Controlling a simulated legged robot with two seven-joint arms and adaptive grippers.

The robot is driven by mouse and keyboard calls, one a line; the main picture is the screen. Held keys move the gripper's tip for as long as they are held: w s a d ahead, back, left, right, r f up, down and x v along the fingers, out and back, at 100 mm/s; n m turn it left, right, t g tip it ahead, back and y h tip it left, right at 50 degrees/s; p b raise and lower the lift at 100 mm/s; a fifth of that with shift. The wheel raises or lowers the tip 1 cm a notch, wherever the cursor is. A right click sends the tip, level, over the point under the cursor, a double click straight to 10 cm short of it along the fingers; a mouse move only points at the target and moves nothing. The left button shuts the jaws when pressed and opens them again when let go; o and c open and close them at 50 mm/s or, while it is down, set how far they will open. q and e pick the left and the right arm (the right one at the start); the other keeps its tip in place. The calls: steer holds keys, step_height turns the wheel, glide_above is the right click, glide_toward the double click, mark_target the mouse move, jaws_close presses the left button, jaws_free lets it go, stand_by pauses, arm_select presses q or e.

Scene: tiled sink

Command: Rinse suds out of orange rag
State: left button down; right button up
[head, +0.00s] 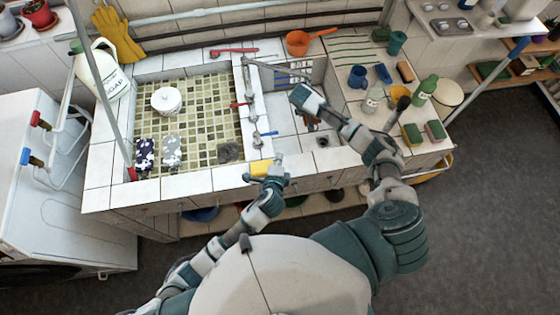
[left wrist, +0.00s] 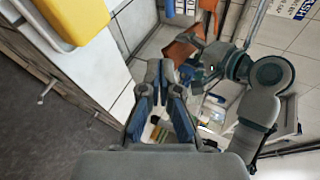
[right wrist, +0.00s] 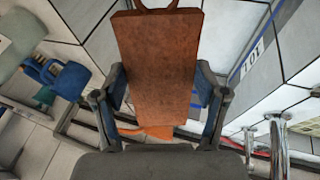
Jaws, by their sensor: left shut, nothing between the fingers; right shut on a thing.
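The orange rag (right wrist: 158,62) hangs flat between the fingers of my right gripper (right wrist: 160,105), which is shut on it. In the left wrist view the rag (left wrist: 183,48) shows beside my right arm. In the head view my right gripper is over the right basin (head: 283,119), and it mostly hides the rag. I cannot make out suds on it. My left gripper (head: 279,160) is shut and empty at the sink's front edge, next to a yellow sponge (head: 261,168). It also shows in the left wrist view (left wrist: 163,75), apart from the rag.
A metal faucet (right wrist: 279,140) stands close to my right gripper. The drain (head: 323,141) lies in the right basin. The left, tiled basin (head: 205,110) holds a white pot (head: 166,100) and patterned cloths. Bottles, cups and brushes crowd the right counter. An orange dipper (head: 298,43) lies behind.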

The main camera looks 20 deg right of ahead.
arm_select(q)
steer(key=shift+s+a+r, duration=0.1)
steer(key=shift+s+r, duration=0.15)
steer(key=shift+s, duration=0.2)
steer(key=shift+s+a+r, duration=0.1)
steer(key=shift+s+r, duration=0.1)
steer(key=shift+s, duration=0.25)
steer(key=shift+r, duration=0.1)
